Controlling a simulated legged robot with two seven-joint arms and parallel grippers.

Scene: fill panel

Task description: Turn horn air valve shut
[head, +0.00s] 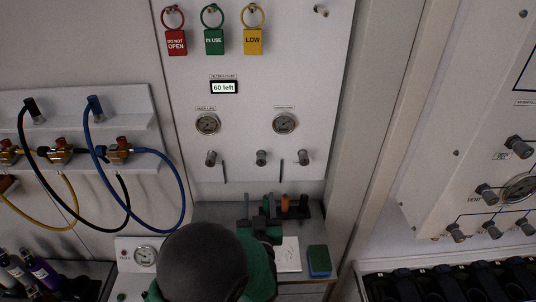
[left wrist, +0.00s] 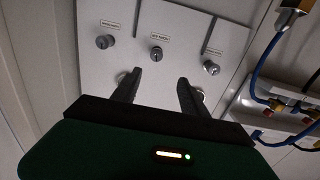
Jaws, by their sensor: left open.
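Three small grey valve knobs stick out in a row low on the white panel: a left knob (head: 211,158), a middle knob (head: 261,158) and a right knob (head: 304,157). Their labels are too small to read, so I cannot tell which is the horn air valve. The knobs also show in the left wrist view (left wrist: 157,53), beyond the fingertips. My left gripper (head: 260,229) is below the panel in the head view, apart from the knobs. In the left wrist view its two dark fingers (left wrist: 158,80) are spread with nothing between them. My right gripper is not in view.
Two gauges (head: 208,123) and a "60 left" display (head: 224,87) sit above the knobs. Red, green and yellow tags (head: 176,42) hang at the top. Hoses (head: 183,195) loop at the left. A shelf below holds a blue-green block (head: 319,261) and a dark rack (head: 314,210).

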